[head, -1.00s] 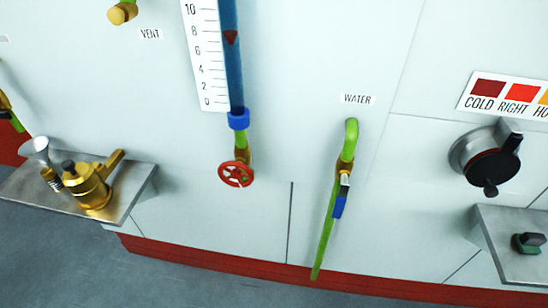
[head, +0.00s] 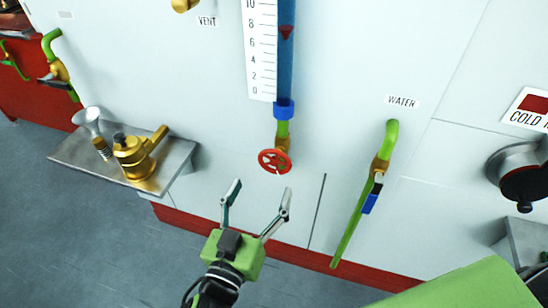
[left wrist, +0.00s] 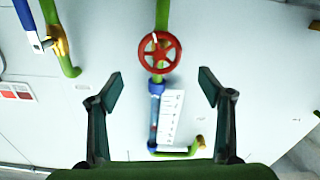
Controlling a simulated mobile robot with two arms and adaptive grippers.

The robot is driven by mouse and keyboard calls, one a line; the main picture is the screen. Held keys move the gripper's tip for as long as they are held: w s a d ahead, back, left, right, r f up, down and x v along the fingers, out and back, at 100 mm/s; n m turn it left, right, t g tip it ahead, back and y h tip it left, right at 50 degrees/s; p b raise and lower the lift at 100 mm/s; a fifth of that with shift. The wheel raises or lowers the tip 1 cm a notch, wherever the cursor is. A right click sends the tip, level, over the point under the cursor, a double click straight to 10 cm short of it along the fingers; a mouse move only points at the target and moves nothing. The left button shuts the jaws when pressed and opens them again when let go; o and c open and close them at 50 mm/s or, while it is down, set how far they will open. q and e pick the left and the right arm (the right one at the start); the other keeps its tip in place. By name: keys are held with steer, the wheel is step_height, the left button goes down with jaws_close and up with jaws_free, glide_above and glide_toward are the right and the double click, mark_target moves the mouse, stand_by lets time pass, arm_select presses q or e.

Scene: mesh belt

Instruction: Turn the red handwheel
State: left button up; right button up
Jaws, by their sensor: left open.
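The red handwheel (head: 275,161) is a small spoked wheel on a brass valve under the blue sight tube (head: 285,60), near the middle of the head view. My left gripper (head: 261,190) is open and empty, below the wheel in the picture and apart from it. In the left wrist view the handwheel (left wrist: 159,53) shows whole, beyond the fingertips and in line with the gap between the open fingers (left wrist: 161,92). My right gripper is not in view.
A steel shelf (head: 75,158) with a brass pump (head: 135,160) juts out left of the wheel. A green water pipe (head: 350,225) with a blue-handled valve hangs at the right. The wall around the wheel is clear.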

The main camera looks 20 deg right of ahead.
mark_target(273, 163)
arm_select(q)
steer(key=p+x, duration=0.1)
steer(key=x, duration=0.9)
steer(key=shift+c, duration=0.4)
steer(key=c, duration=1.1)
